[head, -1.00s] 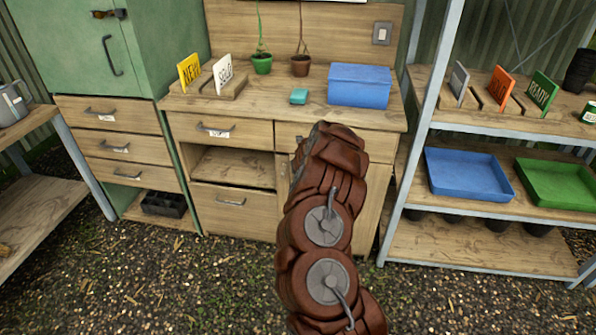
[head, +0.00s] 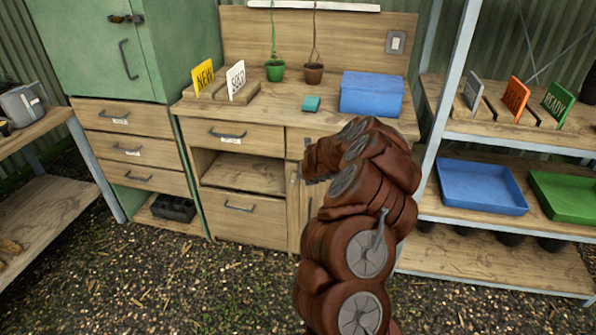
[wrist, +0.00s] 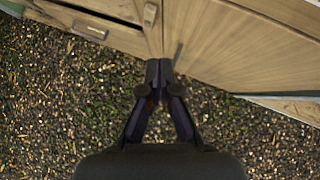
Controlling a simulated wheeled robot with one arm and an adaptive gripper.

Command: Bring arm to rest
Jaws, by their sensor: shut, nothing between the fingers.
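My gripper (wrist: 159,72) shows in the wrist view with its dark fingers together and nothing between them. It points at the lower front of the wooden bench, over the gravel floor. In the head view my brown arm rises in the lower middle and bends left in front of the bench (head: 240,262). The arm hides part of the bench's right cabinet door, and the gripper itself is mostly hidden there.
The bench top holds a blue box (head: 372,94), a small teal block (head: 312,103) and two potted seedlings. A shelf rack (head: 470,263) with a blue tray (head: 482,188) and green tray (head: 566,198) stands right. Gravel (head: 190,290) is open at left front.

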